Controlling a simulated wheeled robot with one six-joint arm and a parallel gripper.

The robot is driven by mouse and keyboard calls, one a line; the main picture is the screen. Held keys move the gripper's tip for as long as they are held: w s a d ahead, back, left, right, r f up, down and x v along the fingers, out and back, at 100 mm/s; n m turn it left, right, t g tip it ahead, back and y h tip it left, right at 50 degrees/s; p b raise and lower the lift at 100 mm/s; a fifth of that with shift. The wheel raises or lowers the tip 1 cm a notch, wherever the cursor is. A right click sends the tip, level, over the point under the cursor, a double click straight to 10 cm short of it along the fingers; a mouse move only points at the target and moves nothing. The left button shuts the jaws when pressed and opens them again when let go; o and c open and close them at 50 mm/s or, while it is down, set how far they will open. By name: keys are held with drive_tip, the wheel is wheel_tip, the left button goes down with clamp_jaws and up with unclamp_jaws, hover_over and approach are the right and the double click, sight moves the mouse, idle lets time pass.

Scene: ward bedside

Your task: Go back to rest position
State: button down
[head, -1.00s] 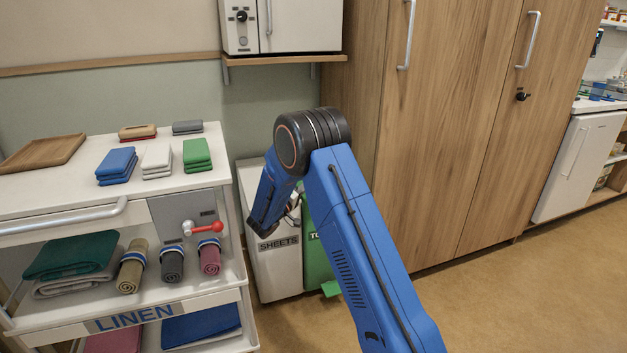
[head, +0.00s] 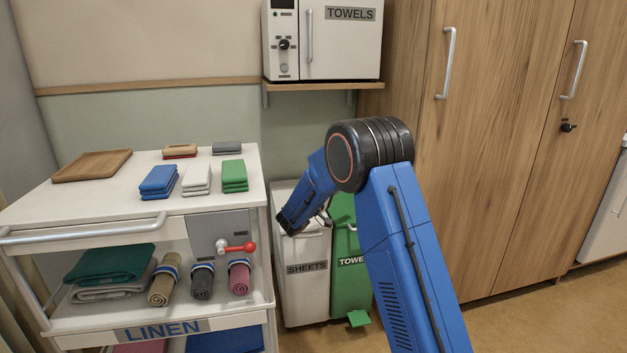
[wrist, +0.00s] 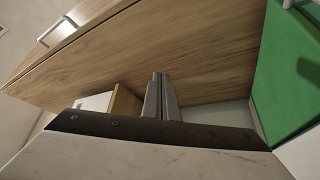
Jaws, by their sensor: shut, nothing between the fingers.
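My gripper (wrist: 161,98) shows in the wrist view with its two fingers together and nothing between them. In the head view my blue arm reaches up from the lower right and bends down to the left at a black joint. The arm's end hangs in front of the white SHEETS bin (head: 304,285), and my fingertips are hard to make out there. The green TOWELS bin (head: 350,290) is partly hidden behind my arm. In the wrist view a green surface (wrist: 285,80) stands at the right and wooden panelling (wrist: 190,45) fills the middle.
A white linen cart (head: 110,222) at left holds folded cloths (head: 158,181), a wooden tray (head: 92,166) and rolled towels (head: 203,281). A white TOWELS cabinet (head: 343,45) sits on a wall shelf (head: 320,87). A tall wooden wardrobe (head: 500,150) stands right. Floor is clear at lower right.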

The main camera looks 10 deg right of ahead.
drive_tip(key=s+d+r+m+g+y, duration=0.1)
drive_tip(key=s+d+r+g, duration=0.2)
drive_tip(key=s, duration=0.4)
drive_tip(key=s+d+r+g+y, duration=0.1)
drive_tip(key=s+d+g, duration=0.2)
drive_tip(key=s+d, duration=0.3)
drive_tip(key=s+f+g+y, duration=0.15)
drive_tip(key=s+y, duration=0.35)
drive_tip(key=s, duration=1.3)
drive_tip(key=s+a+f+t+y, duration=0.1)
drive_tip(key=s+a+y, duration=0.3)
drive_tip(key=s, duration=0.4)
drive_tip(key=s+a+f+n+t+y, duration=0.1)
drive_tip(key=s+a+f+y, duration=0.2)
drive_tip(key=s+a, duration=0.3)
drive_tip(key=s+a+f+t+y, duration=0.1)
drive_tip(key=s+a+y, duration=0.4)
drive_tip(key=s, duration=0.6)
drive_tip(key=shift+s+f+n, duration=0.4)
drive_tip(key=shift+f, duration=0.35)
drive_tip(key=shift+d, duration=0.1)
